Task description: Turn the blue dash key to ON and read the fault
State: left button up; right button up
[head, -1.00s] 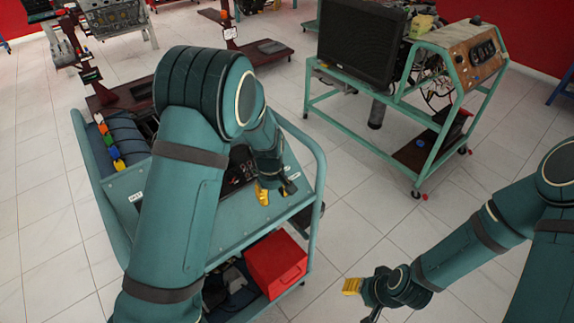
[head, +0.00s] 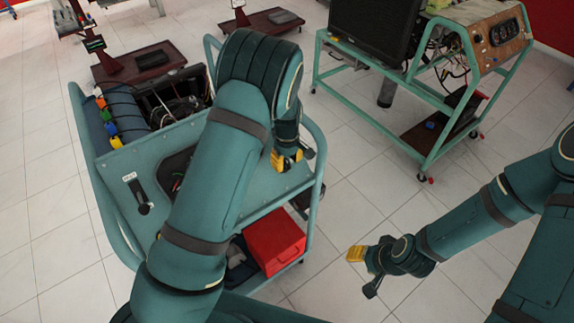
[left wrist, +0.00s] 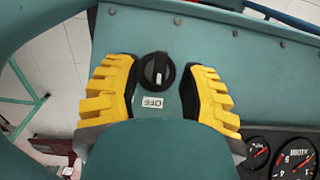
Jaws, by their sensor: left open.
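A round black knob (left wrist: 157,70) with a white line sits on the blue-green dash panel (left wrist: 200,20) in the left wrist view. A small white label (left wrist: 152,103) beside it reads OFF upside down. My left gripper (left wrist: 162,92) is open, its yellow fingers on either side of the knob with gaps to it. In the head view my left gripper (head: 286,160) is over the right part of the panel (head: 115,175), hiding the knob. My right gripper (head: 360,263) hangs over bare floor, away from the trainer; its finger gap is unclear. I see no readable fault display.
Gauges (left wrist: 290,160) sit at the wrist view's lower right. A labelled black lever (head: 140,195) stands on the panel's left. A red box (head: 274,241) lies on the shelf below. A second trainer with a radiator (head: 372,35) stands behind right. Floor between is clear.

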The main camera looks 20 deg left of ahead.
pick_arm(q)
jog(key=shift+f, duration=1.05)
grip_shut()
